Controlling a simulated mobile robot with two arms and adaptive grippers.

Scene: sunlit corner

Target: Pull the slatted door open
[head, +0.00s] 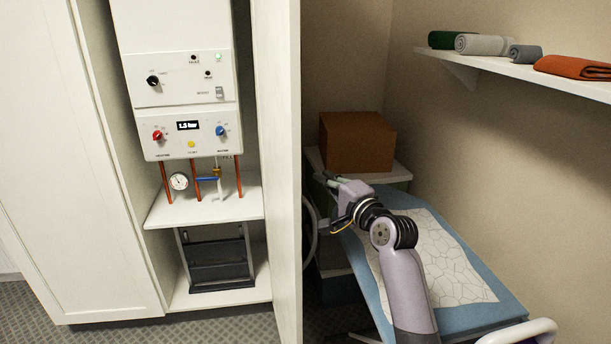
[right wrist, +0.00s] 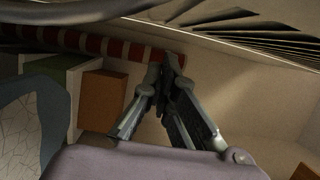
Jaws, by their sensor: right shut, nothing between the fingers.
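The door (head: 285,170) stands swung out from the right side of the white cabinet, its plain inner side facing left and the cabinet open behind it. Dark slats (right wrist: 265,32) show at the top right of the right wrist view, probably the door's other face. My right gripper (head: 322,178) is just right of the door in the head view, its tips close to the door's edge. In the right wrist view the gripper (right wrist: 171,62) has its fingers together, empty, apart from the slats. Whether it touches the door cannot be told. My left gripper is out of view.
A boiler (head: 185,90) with pipes and a shelf (head: 215,210) fill the open cabinet. A wall shelf (head: 500,70) holds rolled towels.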

